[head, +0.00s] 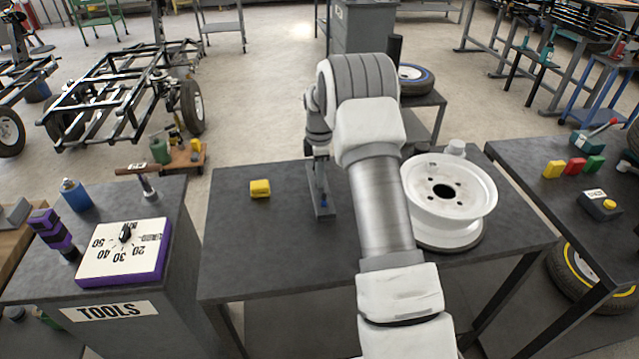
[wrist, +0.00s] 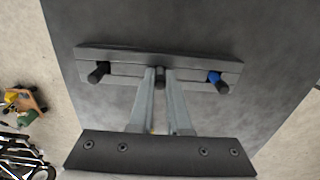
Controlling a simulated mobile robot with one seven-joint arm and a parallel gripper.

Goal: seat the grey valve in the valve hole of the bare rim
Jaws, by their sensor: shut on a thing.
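The bare white rim (head: 472,192) lies flat on a dark round base at the right of the table, partly behind my arm. I cannot make out its valve hole. My gripper (head: 321,195) points down at a narrow grey rack (head: 325,211) near the table's middle. In the wrist view my gripper (wrist: 161,76) is shut at the rack's middle place, on a small dark grey piece (wrist: 160,80), which seems to be the grey valve, mostly hidden by the fingers. A black valve (wrist: 98,73) stands at the rack's left and a blue-marked one (wrist: 217,80) at its right.
A yellow block (head: 260,188) lies on the table (head: 235,245) left of the rack. A small white piece (head: 455,148) is at the rim's far edge. A tool bench (head: 190,230) with a dial stands left, another bench (head: 530,165) right. The table's front left is clear.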

